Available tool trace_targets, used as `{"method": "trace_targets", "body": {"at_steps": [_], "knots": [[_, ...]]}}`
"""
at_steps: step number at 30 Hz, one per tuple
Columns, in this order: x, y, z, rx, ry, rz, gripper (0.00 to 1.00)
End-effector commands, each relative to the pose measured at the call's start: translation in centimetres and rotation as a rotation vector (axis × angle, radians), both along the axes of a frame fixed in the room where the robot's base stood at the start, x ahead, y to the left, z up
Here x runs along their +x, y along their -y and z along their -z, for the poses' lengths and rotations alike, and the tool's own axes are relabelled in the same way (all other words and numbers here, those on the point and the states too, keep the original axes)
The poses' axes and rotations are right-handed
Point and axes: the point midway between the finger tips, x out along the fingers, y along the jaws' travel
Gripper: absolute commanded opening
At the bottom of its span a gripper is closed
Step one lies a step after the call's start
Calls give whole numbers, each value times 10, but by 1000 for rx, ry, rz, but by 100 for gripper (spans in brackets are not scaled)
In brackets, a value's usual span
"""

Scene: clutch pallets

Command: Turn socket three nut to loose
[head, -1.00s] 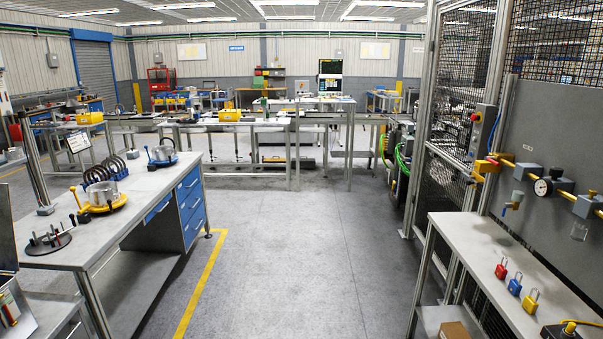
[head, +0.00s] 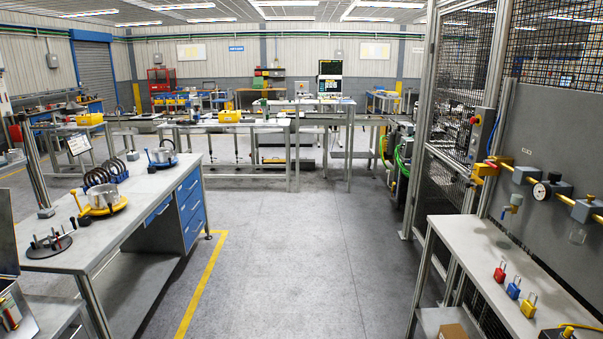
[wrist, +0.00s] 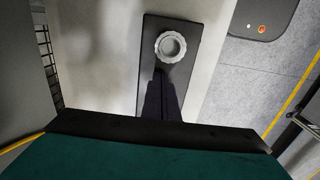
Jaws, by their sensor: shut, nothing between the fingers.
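In the wrist view a light grey ring-shaped nut (wrist: 171,46) with a notched rim sits near the top of a dark rectangular plate (wrist: 150,28). I see no number or mark that tells which socket it belongs to. My gripper (wrist: 161,74) shows as dark fingers, shut and empty, pointing up the picture. Its tips appear just below the nut in the picture; I cannot tell whether they touch it. My gripper hides the lower middle of the plate. The head view does not show my gripper, and I cannot pick out this nut there.
In the wrist view, a dark panel (wrist: 262,12) with an orange button lies at upper right above grey floor. In the head view, a workbench (head: 150,190) stands left and a shelf with padlocks (head: 470,240) right. The floor (head: 290,260) between them is clear.

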Motion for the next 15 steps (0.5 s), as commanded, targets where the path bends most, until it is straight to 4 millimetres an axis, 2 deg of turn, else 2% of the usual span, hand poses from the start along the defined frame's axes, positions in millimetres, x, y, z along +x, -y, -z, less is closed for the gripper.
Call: {"method": "trace_targets", "body": {"at_steps": [15], "knots": [[4, 7, 0, 1, 3, -2, 0]]}}
